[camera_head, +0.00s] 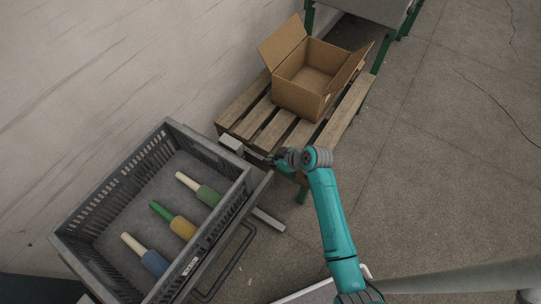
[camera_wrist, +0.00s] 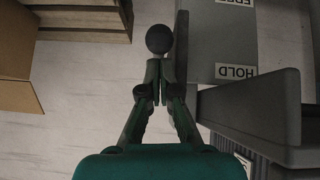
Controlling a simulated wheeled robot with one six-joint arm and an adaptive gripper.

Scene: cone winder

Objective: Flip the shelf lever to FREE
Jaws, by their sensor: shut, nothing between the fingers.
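In the wrist view a grey plate (camera_wrist: 222,45) carries a HOLD label (camera_wrist: 237,72) and, at the top edge, a partly cut-off FREE label (camera_wrist: 236,2). A dark round knob (camera_wrist: 159,39), seemingly the lever's, shows left of the plate. My gripper (camera_wrist: 159,64) is shut and empty, its fingertips just below the knob in the picture. I cannot tell whether they touch it. In the head view my gripper (camera_head: 266,160) is beside a small grey block (camera_head: 231,144); the lever is not clear there.
A grey crate (camera_head: 176,126) holding several bobbins stands at the left, close to my gripper. A wooden pallet (camera_head: 350,103) bears an open cardboard box (camera_head: 299,100) behind. The floor at the right is clear.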

